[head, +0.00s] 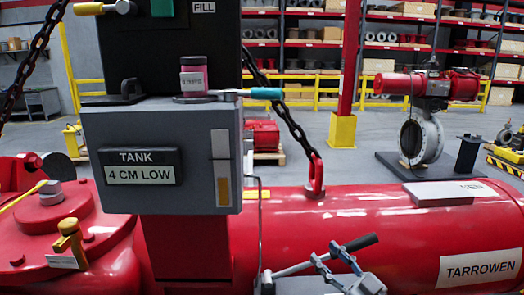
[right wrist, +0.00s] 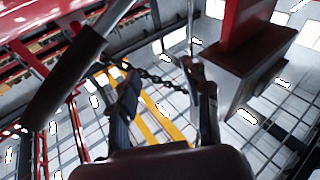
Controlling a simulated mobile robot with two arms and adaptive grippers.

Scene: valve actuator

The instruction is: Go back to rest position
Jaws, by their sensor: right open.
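My right gripper (head: 326,254) is low in the middle of the head view, in front of the red cylinder (head: 400,225). Its fingers are apart and empty; the spread also shows in the right wrist view (right wrist: 162,78). A lever with a black grip (head: 362,242) runs beside and behind its fingers in the head view. The dark grip (right wrist: 65,88) shows left of the fingers in the right wrist view. Whether the fingers touch the lever I cannot tell. My left gripper is not in view.
A chain (head: 290,125) hooks to the cylinder. A grey block (head: 438,194) lies on the cylinder.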

